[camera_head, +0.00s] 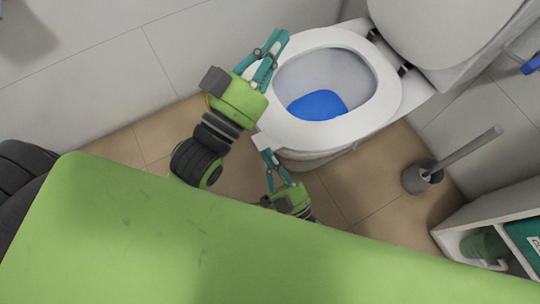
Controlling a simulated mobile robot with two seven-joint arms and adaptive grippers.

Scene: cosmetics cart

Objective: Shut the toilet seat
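A white toilet (388,95) stands at the upper middle. Its seat ring (385,85) lies flat on the bowl, and blue water (318,105) shows inside. The rounded lid (445,25) is raised, leaning back toward the tank at the upper right, and its top is cut off by the picture edge. My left gripper (281,36) is by the left rim of the seat, its fingers drawn together at the tips with nothing seen between them. My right gripper (267,153) is lower, by the front of the bowl, its fingertips also close together and empty. I cannot tell whether either touches the toilet.
A grey toilet brush (465,150) stands in its holder (421,178) on the tiled floor right of the bowl. A white shelf (480,212) with green items is at the lower right. Tiled walls (90,60) close off the left and right. Open floor (360,185) lies before the bowl.

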